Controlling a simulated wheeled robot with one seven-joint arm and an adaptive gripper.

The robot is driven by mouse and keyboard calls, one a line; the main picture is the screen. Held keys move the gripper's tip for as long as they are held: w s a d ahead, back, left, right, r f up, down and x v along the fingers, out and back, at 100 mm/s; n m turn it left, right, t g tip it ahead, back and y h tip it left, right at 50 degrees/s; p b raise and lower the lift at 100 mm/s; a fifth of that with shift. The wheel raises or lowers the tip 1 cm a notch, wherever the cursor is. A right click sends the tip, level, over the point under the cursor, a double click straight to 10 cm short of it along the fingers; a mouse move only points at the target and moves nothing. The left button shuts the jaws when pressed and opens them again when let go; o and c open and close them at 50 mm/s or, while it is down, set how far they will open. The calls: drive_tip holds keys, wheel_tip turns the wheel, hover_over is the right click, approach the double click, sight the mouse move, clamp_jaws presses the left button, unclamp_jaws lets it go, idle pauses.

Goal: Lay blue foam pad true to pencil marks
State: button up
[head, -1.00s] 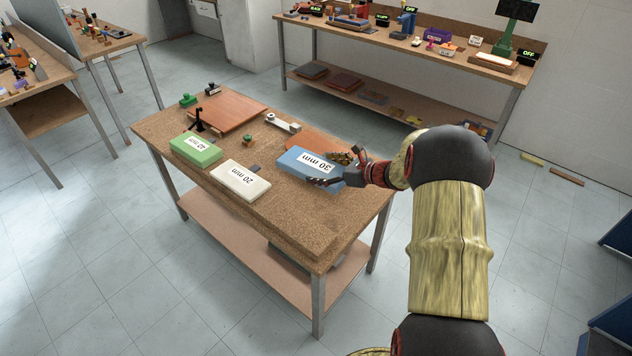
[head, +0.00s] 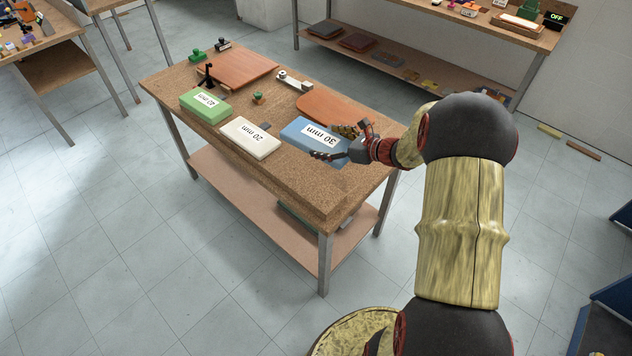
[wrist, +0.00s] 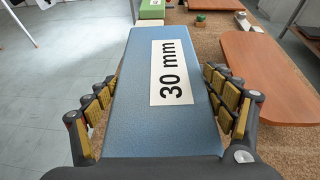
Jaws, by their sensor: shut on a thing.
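I cannot tell whether the pad is lifted off the table. No pencil marks can be made out. A white 20 mm pad (head: 249,138) and a green 40 mm pad (head: 206,106) lie to its left.
A reddish-brown rounded board (head: 330,110) lies just behind the blue pad, and a larger brown board (head: 231,68) at the back left. A white fitting (head: 293,82) and a small green-topped knob (head: 258,98) stand between. The table's front strip is bare.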

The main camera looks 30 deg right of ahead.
drive_tip(key=b, duration=0.3)
hover_over(317, 185)
drive_tip(key=f, duration=0.6)
drive_tip(key=shift+w+d+f, duration=0.2)
drive_tip(key=shift+d, duration=0.05)
drive_tip(key=shift+s+a+f+b, duration=0.15)
drive_tip(key=shift+f+b, duration=0.3)
drive_tip(key=shift+f, duration=0.5)
drive_tip(key=shift+a+f+b, duration=0.1)
drive_tip(key=shift+f+b, duration=0.35)
drive_tip(key=shift+f, duration=0.45)
drive_tip(key=o, duration=1.1)
drive_tip(key=shift+o, duration=0.2)
